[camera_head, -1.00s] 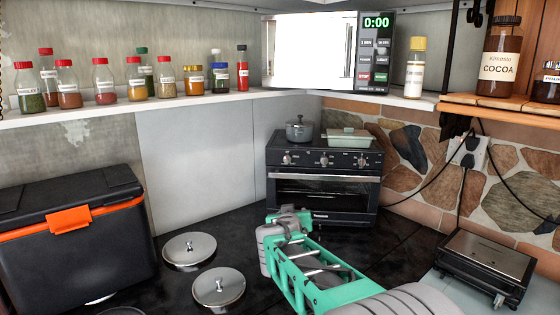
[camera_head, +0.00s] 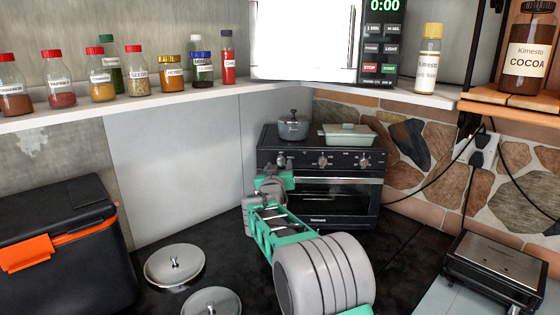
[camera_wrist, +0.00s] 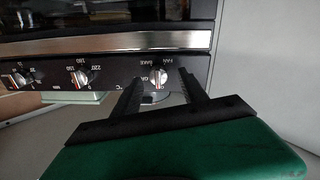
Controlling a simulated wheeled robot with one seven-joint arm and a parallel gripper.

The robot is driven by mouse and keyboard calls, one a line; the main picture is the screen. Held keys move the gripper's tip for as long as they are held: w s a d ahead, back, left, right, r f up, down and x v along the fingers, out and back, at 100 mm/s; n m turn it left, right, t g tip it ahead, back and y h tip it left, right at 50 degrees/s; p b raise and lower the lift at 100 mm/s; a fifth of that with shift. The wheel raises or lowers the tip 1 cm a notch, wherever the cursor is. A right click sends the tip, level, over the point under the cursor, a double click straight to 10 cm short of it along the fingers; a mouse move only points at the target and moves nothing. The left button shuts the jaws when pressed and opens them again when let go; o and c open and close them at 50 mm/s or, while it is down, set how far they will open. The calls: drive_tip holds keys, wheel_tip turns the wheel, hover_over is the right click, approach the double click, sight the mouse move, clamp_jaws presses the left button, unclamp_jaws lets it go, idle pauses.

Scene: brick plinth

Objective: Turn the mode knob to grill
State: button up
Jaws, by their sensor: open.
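The toaster oven (camera_head: 325,205) is black and stands in the back corner of the counter. In the wrist view its control panel appears upside down. The mode knob (camera_wrist: 158,78) is silver with a red mark, with small mode labels around it that are hard to read. My gripper (camera_wrist: 160,76) is open, with one dark finger on either side of this knob; I cannot tell whether they touch it. In the head view my gripper (camera_head: 268,183) is at the oven's left front and hides part of the panel there. The middle knob (camera_head: 323,161) and right knob (camera_head: 366,160) are clear of it.
A grey pot (camera_head: 293,128) and a pale green dish (camera_head: 347,135) sit on the oven. Two lids (camera_head: 174,264) lie on the counter at left, near a black cooler box (camera_head: 60,240). A grill appliance (camera_head: 495,265) stands right. A shelf with jars runs above.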

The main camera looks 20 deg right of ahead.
drive_tip(key=shift+x, duration=0.85)
drive_tip(key=shift+d, duration=0.1)
clamp_jaws()
